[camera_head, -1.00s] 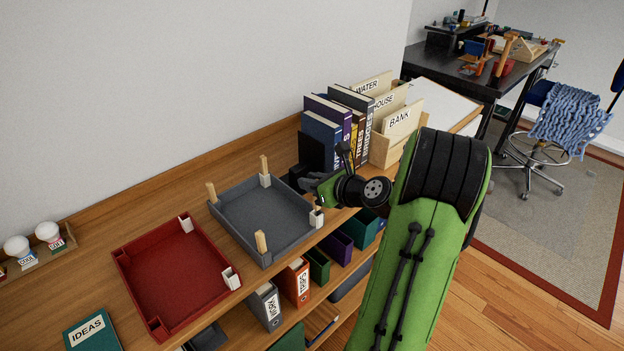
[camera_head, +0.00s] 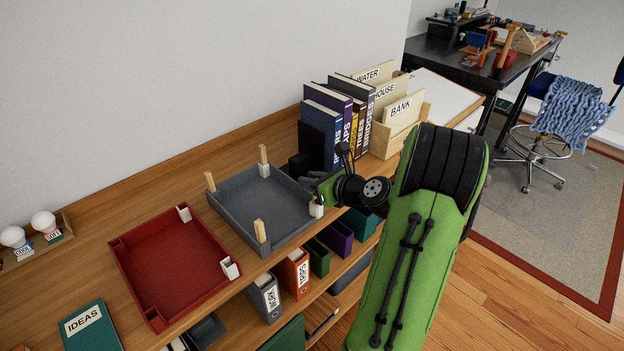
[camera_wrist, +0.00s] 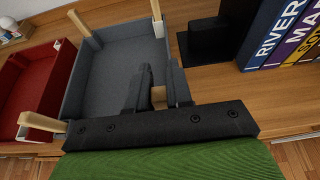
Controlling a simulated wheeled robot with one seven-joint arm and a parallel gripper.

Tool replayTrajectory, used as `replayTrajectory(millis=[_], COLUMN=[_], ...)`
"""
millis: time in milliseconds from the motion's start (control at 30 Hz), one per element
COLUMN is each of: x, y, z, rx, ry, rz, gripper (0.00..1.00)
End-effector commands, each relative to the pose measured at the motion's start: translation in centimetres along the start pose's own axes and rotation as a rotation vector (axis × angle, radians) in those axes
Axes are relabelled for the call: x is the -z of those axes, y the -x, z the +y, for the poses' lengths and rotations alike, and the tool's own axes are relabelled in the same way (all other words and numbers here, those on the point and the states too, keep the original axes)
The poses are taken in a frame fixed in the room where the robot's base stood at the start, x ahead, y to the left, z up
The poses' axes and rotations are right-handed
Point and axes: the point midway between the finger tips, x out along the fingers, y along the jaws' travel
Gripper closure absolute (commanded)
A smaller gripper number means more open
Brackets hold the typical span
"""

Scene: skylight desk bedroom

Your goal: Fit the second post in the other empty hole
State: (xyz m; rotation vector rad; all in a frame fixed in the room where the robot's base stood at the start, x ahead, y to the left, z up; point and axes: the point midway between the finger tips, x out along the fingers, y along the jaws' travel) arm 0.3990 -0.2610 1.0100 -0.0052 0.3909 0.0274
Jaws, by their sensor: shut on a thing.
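The grey tray (camera_head: 250,215) sits on the wooden shelf top. Light wooden posts stand in its left corner (camera_head: 210,182), back corner (camera_head: 263,155) and front corner (camera_head: 260,231). Its right corner has a white socket (camera_head: 317,210). My gripper (camera_head: 317,184) is just above that right corner, and in the wrist view (camera_wrist: 160,92) its dark fingers are shut on a wooden post (camera_wrist: 158,97), mostly hidden by them. I cannot tell whether the post's lower end is in the socket.
A red tray (camera_head: 175,265) with white sockets in two corners lies left of the grey one. A black bookend (camera_head: 314,145), upright books (camera_head: 340,120) and a file box (camera_head: 400,130) stand close behind my gripper. Binders (camera_head: 265,298) fill the shelf below.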

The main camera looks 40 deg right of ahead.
Motion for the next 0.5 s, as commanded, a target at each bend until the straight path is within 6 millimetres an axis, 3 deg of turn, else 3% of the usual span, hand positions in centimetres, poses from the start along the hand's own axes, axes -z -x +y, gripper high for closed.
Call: replayTrajectory(millis=[300, 333, 500], x=[0.06, 0.06, 0.05], y=[-0.03, -0.03, -0.02], z=[0.01, 0.01, 0.01], rx=[0.000, 0.000, 0.000], ry=[0.000, 0.000, 0.000], rz=[0.000, 0.000, 0.000], gripper=[1.00, 0.75, 0.50])
